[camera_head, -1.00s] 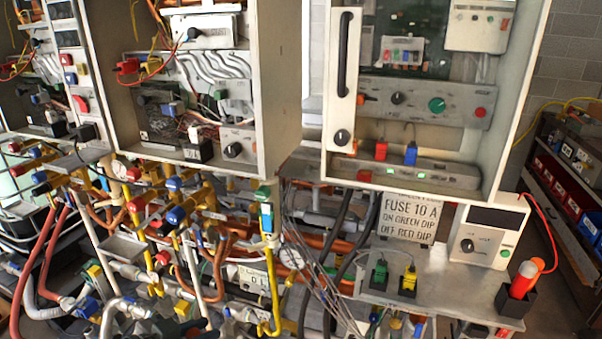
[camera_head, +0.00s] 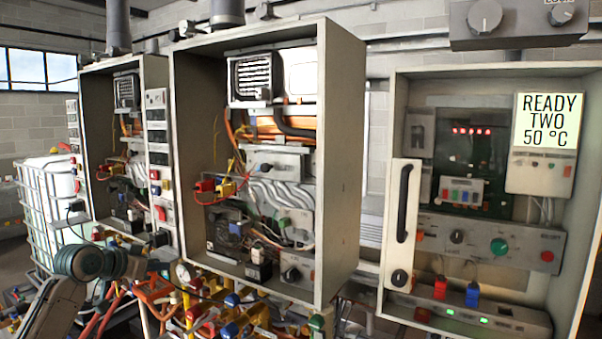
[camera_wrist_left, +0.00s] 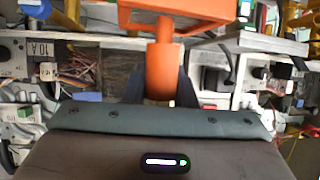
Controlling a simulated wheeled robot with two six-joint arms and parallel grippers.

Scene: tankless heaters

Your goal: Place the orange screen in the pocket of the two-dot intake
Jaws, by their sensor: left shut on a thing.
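The orange screen (camera_wrist_left: 180,14) fills the top middle of the left wrist view. It has a square frame and a thick round orange stem that runs down from it. My left gripper (camera_wrist_left: 160,88) is shut on this stem, with a dark finger on each side. In the head view my left arm (camera_head: 88,264) comes in at the lower left, in front of the pipes. I cannot pick out the two-dot intake or its pocket in either view. My right gripper is not in view.
Open cabinets stand at the left, the middle (camera_head: 342,150) and the right (camera_head: 398,115). A display (camera_head: 548,125) reads "READY TWO 50 °C". Pipes and valves crowd the space below the middle cabinet. A white caged tank (camera_head: 48,195) stands at the far left.

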